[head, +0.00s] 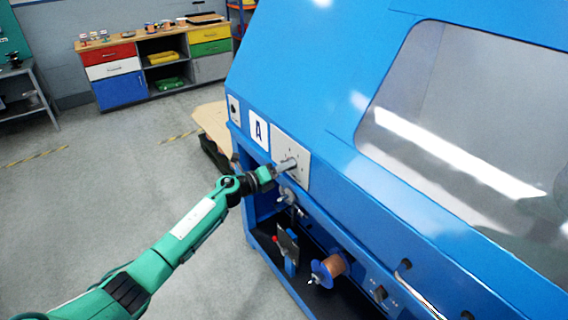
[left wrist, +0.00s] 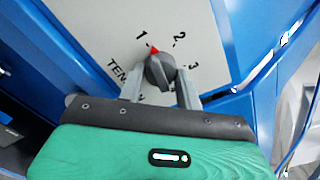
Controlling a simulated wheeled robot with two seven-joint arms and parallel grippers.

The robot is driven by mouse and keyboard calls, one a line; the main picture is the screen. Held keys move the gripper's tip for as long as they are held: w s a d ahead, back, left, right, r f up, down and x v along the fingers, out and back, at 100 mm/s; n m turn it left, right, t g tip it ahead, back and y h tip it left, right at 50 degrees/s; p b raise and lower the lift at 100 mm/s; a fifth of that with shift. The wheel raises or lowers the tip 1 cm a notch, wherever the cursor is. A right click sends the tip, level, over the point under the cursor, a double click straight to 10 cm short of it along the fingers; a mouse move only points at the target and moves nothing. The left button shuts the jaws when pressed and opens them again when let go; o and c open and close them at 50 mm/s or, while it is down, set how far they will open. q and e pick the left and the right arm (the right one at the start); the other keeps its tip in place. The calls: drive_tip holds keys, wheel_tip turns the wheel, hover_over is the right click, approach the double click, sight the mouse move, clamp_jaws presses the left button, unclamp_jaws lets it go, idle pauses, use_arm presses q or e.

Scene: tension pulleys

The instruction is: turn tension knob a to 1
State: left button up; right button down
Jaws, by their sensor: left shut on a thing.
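Tension knob a (left wrist: 160,72) is a dark grey round knob with a red pointer on a light plate printed 1, 2, 3. In the left wrist view its red pointer (left wrist: 154,49) points up and slightly left, close to the mark beside 1. My left gripper (head: 287,166) is shut on the knob, one finger on each side; it also shows in the left wrist view (left wrist: 160,88). In the head view the fingers mostly hide the knob on its plate (head: 301,150), right of the label A (head: 259,130). My right gripper is not in view.
The blue machine (head: 340,170) fills the right side. Below the plate, its open bay holds a copper-coloured spool (head: 334,266) and a bracket with a red knob (head: 287,245). A cabinet with coloured drawers (head: 115,70) stands at the back. The floor at left is clear.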

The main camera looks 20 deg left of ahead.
use_arm(q)
drive_tip(key=shift+r+n+p, duration=0.1)
drive_tip(key=shift+n+p, duration=0.35)
drive_tip(key=shift+n, duration=0.55)
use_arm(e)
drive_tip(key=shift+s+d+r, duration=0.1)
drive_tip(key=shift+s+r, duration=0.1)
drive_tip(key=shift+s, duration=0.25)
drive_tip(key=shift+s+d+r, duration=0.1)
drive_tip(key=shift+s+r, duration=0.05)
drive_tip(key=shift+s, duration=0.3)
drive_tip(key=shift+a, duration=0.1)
use_arm(q)
drive_tip(key=o, duration=1)
drive_tip(key=shift+a, duration=0.1)
drive_tip(key=b+v, duration=0.2)
drive_tip(key=v, duration=1.1)
drive_tip(key=shift+s+a+b, duration=0.2)
drive_tip(key=shift+s+b, duration=0.1)
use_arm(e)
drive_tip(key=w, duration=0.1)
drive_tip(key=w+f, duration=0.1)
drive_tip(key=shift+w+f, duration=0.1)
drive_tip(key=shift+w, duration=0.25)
